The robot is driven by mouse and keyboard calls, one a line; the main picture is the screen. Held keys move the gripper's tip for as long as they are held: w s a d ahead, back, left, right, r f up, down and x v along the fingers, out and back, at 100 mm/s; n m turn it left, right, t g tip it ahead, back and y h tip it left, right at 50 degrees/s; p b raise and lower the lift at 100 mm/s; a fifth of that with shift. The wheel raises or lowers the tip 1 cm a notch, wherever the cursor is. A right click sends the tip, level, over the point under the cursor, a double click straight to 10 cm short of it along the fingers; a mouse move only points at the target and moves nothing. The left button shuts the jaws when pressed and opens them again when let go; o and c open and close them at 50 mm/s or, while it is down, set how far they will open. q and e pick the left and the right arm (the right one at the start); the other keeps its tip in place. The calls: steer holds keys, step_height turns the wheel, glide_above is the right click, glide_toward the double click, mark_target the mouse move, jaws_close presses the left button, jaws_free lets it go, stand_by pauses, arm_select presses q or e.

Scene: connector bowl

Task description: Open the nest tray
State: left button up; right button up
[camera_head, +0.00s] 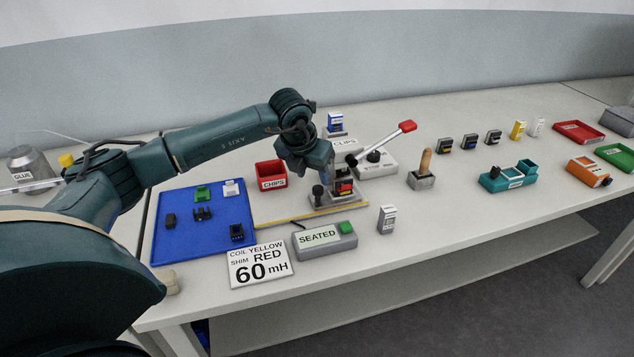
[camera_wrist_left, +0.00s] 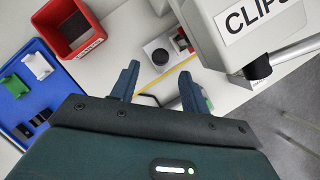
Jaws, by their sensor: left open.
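In the left wrist view the black knob (camera_wrist_left: 160,55) stands on the grey block, beside red parts. I cannot tell whether its tray is open or shut. My left gripper (camera_head: 322,175) is just above and behind the nest and partly hides it. In the wrist view the left gripper's fingers (camera_wrist_left: 160,88) are apart with nothing between them; the knob lies beyond the fingertips. My right gripper is not in view.
A red chips bin (camera_head: 270,173) and a blue tray (camera_head: 177,240) are to the left. A SEATED box (camera_head: 325,240) is in front.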

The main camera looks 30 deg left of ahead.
mark_target(318, 187)
arm_select(q)
steer(key=shift+x, duration=2.75)
steer(key=shift+c, duration=0.5)
jaws_close()
